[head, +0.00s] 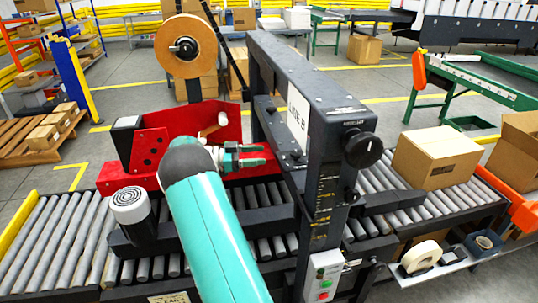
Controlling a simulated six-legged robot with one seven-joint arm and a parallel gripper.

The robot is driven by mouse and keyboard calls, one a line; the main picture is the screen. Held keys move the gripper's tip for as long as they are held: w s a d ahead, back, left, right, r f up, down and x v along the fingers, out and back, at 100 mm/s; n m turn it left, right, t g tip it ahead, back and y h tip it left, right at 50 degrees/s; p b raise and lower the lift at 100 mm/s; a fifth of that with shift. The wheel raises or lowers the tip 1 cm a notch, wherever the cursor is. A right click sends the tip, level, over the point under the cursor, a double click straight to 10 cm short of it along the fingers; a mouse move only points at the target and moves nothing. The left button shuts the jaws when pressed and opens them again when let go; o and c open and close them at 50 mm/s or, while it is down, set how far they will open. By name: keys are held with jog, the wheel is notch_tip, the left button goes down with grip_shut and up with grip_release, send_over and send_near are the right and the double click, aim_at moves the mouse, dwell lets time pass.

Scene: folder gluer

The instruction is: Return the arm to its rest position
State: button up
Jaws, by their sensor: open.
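My teal arm reaches up from the bottom of the head view over the roller conveyor (60,245). My gripper (262,155) is at its far end, pointing right.
A tape roll (190,60) hangs above the red part. A cardboard box (437,158) sits on the rollers at right. A black post with a ringed white top (130,207) stands left of my arm. A side shelf (440,268) holds tape rolls. Grey floor shows at left.

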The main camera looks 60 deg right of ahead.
jog(key=shift+w+a, duration=0.15)
jog(key=shift+w, duration=0.05)
dwell(0.5)
